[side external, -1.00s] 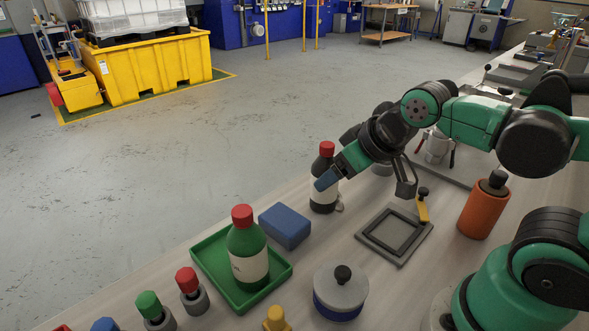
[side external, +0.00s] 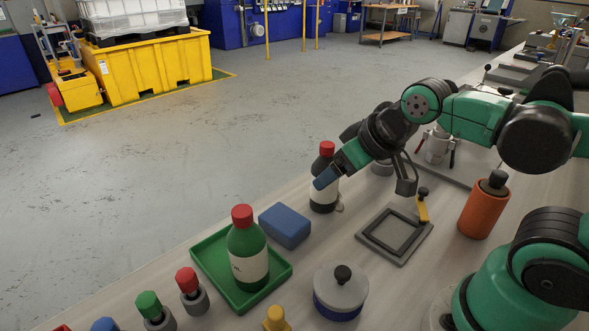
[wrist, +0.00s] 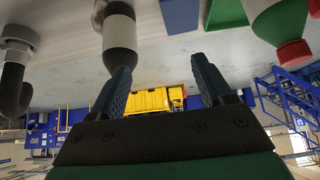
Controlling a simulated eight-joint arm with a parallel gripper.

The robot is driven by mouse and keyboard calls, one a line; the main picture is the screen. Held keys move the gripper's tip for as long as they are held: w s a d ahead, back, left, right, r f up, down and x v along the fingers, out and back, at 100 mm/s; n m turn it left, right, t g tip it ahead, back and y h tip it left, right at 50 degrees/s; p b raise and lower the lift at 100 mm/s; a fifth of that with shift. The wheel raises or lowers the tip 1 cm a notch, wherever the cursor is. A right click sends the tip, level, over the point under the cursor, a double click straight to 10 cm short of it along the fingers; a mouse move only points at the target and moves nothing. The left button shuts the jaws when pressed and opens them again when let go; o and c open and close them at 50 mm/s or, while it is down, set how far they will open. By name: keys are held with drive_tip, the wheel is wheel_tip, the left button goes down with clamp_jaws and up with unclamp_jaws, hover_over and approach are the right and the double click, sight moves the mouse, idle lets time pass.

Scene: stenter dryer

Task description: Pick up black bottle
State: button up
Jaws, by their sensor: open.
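The black bottle (side external: 327,164) with a red cap and pale label stands upright on the bench in the side view, partly covered by my gripper. My gripper (side external: 326,180) is at the bottle's upper body, on the camera's side of it. In the wrist view, which looks upside down, the bottle (wrist: 119,32) shows its pale label and dark shoulder. My gripper (wrist: 160,65) is open with nothing between its fingers. The left finger overlaps the bottle's shoulder and hides its cap. I cannot tell whether the finger touches the bottle.
A green bottle (side external: 246,248) with a red cap stands in a green tray (side external: 212,268). A blue block (side external: 285,226) lies between the tray and the black bottle. A grey square frame (side external: 394,237), an orange cylinder (side external: 483,210) and a lidded pot (side external: 341,294) stand nearer.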

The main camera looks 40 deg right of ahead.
wheel_tip(320, 180, up, 4)
drive_tip(key=n+t+y, duration=0.2)
drive_tip(key=n+y, duration=0.7)
approach(327, 144)
drive_tip(key=w+a+r, duration=0.2)
drive_tip(key=w, duration=0.1)
drive_tip(key=shift+y, duration=0.3)
drive_tip(key=f, duration=0.4)
drive_tip(key=shift+s+a+f, duration=0.15)
drive_tip(key=shift+a, duration=0.15)
drive_tip(key=x, duration=0.6)
drive_tip(key=shift+s+d+f, duration=0.1)
drive_tip(key=shift+d+f, duration=0.05)
drive_tip(key=shift+f, duration=0.1)
